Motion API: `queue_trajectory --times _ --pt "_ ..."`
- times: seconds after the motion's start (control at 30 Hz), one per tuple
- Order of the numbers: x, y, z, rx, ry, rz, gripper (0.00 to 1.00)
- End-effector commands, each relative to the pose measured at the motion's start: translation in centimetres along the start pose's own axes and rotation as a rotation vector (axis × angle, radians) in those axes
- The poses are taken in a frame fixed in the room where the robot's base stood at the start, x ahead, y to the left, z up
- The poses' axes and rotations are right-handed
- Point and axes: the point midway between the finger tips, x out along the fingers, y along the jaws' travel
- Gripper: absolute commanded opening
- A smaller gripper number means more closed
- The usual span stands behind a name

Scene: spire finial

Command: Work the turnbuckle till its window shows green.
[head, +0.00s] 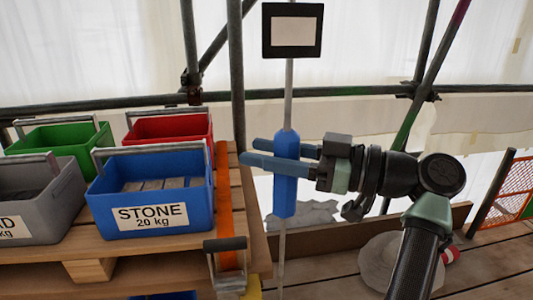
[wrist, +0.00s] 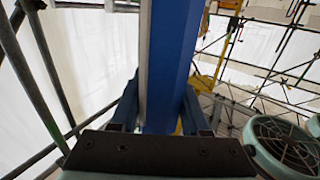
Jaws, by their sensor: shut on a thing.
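The turnbuckle (head: 285,185) is a blue faceted body on a thin upright grey rod. A black-framed window (head: 292,24) sits above it on the rod, and its face is pale whitish grey with no green showing. My gripper (head: 249,152) reaches in from the right and is shut on the upper part of the turnbuckle, with its blue fingers on either side and their tips past it to the left. In the wrist view the turnbuckle (wrist: 172,60) stands upright between the fingers. The part behind my gripper's palm is hidden there.
A wooden pallet stack (head: 110,240) at left holds a blue STONE crate (head: 190,215), a grey crate (head: 35,215), a green crate (head: 62,140) and a red crate (head: 165,128). Scaffold poles (head: 238,70) stand behind. Plank flooring (head: 480,275) lies at right.

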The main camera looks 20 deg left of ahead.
Motion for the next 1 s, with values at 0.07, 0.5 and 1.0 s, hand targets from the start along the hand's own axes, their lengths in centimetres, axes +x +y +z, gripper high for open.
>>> queue_trajectory --times 0.07,0.5,1.0 --pt "0.0 0.0 0.0 0.002 0.0 -0.001 0.0" --pt "0.1 0.0 0.0 0.002 -0.001 0.0 0.76" --pt "-4.2 0.1 0.0 0.002 0.0 0.006 0.76"
